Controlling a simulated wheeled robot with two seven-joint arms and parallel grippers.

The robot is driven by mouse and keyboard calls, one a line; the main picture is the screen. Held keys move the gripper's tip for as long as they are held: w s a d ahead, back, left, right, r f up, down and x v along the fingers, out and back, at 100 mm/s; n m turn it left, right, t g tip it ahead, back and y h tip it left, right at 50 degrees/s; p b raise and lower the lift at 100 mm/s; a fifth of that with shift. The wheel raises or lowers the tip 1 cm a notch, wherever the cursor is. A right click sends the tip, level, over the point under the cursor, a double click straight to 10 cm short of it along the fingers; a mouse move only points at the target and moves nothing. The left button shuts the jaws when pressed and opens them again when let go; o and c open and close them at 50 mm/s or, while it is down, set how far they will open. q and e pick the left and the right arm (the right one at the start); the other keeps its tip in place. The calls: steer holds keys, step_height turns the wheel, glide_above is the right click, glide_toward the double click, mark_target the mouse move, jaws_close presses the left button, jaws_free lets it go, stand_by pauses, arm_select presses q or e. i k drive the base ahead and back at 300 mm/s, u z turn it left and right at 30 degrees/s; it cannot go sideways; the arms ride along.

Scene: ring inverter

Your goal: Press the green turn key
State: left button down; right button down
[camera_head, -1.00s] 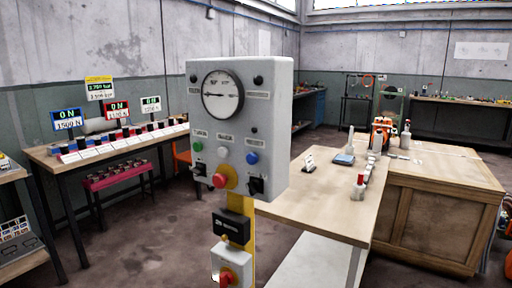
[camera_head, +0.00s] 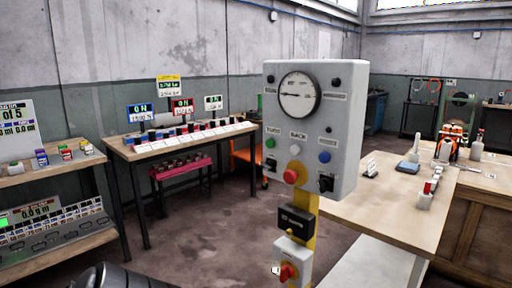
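A grey control box (camera_head: 345,130) stands on a yellow post in the middle right of the head view. Its front carries a round dial gauge (camera_head: 299,96). Below the gauge is a row of three round keys: a green key (camera_head: 270,143) at the left, a white key (camera_head: 295,150) in the middle and a blue key (camera_head: 324,157) at the right. The small label above the green key seems to read TURN. A red mushroom button (camera_head: 291,176) sits lower on the box. Neither of my grippers is in view, and nothing covers the green key.
A black box (camera_head: 296,222) and a red rotary switch (camera_head: 287,271) sit lower on the post. A bench with ON displays (camera_head: 180,142) stands left behind, a shelf unit (camera_head: 50,175) at the far left, a wooden table (camera_head: 385,212) at the right. Open floor lies left of the post.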

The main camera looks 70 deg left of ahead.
mark_target(270, 143)
steer(key=k, duration=0.45)
steer(key=u, duration=1.05)
steer(key=i, duration=0.5)
steer(key=z, duration=0.05)
